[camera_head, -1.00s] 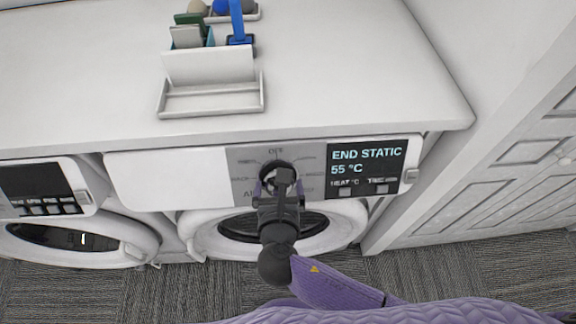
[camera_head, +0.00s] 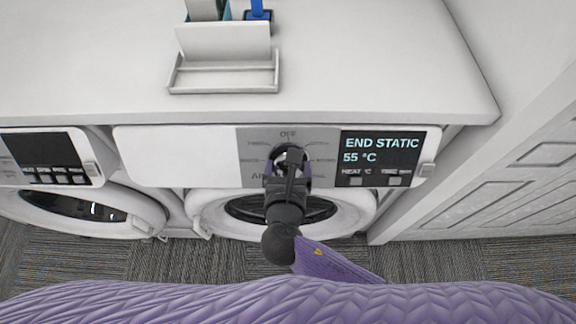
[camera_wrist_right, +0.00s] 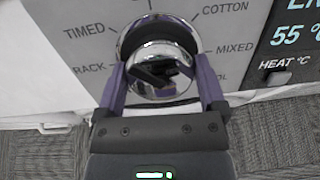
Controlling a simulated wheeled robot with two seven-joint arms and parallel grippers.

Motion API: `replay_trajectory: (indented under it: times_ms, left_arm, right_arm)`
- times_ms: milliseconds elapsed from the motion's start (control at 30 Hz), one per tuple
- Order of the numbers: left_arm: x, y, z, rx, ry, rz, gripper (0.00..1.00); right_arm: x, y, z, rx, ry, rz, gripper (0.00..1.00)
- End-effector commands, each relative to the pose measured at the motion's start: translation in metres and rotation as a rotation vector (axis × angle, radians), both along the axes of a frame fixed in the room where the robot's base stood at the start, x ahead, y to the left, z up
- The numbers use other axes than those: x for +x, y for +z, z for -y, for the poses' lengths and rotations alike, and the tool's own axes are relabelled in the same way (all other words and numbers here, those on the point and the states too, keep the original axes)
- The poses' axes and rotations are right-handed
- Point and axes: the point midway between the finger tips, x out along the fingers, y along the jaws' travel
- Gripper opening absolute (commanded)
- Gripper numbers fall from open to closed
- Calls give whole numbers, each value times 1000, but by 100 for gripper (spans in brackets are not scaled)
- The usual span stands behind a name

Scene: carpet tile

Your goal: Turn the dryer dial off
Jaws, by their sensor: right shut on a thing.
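The dryer (camera_head: 180,152) is a white front-loader under the counter. Its round chrome dial (camera_wrist_right: 158,40) sits on a grey panel with printed settings around it; TIMED, COTTON, MIXED and RACK are readable in the right wrist view, and OFF shows at the top of the panel in the head view. My right gripper (camera_head: 289,163) is at the dial, shut on it, with one purple finger on each side in the right wrist view (camera_wrist_right: 162,85). The dial's pointer is hard to make out. The display (camera_head: 384,158) reads END STATIC and 55 °C. My left gripper is not in view.
A second white machine (camera_head: 92,165) stands to the left. The white counter (camera_head: 370,60) above carries a white holder (camera_head: 224,78) with a blue-handled item. White panelled doors (camera_head: 500,200) stand at the right. Grey carpet (camera_head: 155,262) is below.

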Motion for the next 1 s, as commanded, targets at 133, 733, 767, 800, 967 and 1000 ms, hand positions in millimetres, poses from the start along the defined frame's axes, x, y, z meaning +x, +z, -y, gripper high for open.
replay_trajectory:
  times_ms: [133, 733, 767, 800, 967, 1000]
  left_arm:
    - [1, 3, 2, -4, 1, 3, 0]
    - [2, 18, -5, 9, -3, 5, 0]
    - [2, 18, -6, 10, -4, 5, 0]
    - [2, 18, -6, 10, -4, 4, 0]
    - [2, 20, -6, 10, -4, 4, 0]
    - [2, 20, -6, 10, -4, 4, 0]
  right_arm:
    - [0, 0, 0, 41, -21, -1, 31]
    - [0, 1, 0, 457, -236, -1, 31]
    - [0, 0, 0, 477, -245, -1, 31]
    - [0, 0, 1, 501, -257, -1, 31]
    - [0, 0, 1, 585, -301, -1, 31]
    - [0, 0, 1, 602, -310, -1, 31]
